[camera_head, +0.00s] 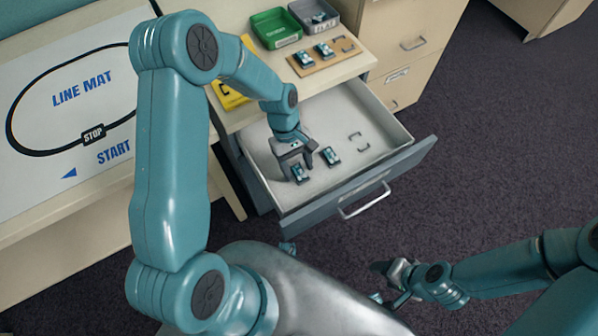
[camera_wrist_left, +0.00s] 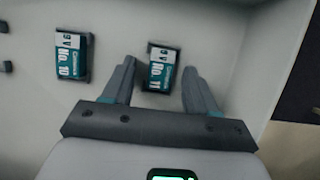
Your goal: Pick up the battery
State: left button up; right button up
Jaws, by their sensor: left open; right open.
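Two teal and white 9 V batteries lie in the open drawer (camera_head: 351,107). Battery No. 11 (camera_head: 299,174) is the nearer one; it shows between my left fingertips in the left wrist view (camera_wrist_left: 161,68). Battery No. 10 (camera_head: 330,156) lies beside it, outside the fingers, at left in the left wrist view (camera_wrist_left: 73,55). My left gripper (camera_head: 297,171) is open and empty over the drawer floor, its fingers on either side of No. 11. Whether they touch it, I cannot tell. My right gripper (camera_head: 378,282) is open outside the drawer.
Dark bracket-shaped marks (camera_head: 359,141) show on the drawer floor. On the desk above stand a green tray (camera_head: 275,29), a grey tray (camera_head: 314,17) with a battery, and a tan board (camera_head: 324,53) with two batteries. A line mat (camera_head: 75,110) lies at left.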

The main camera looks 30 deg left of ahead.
pick_arm(q)
grip_shut()
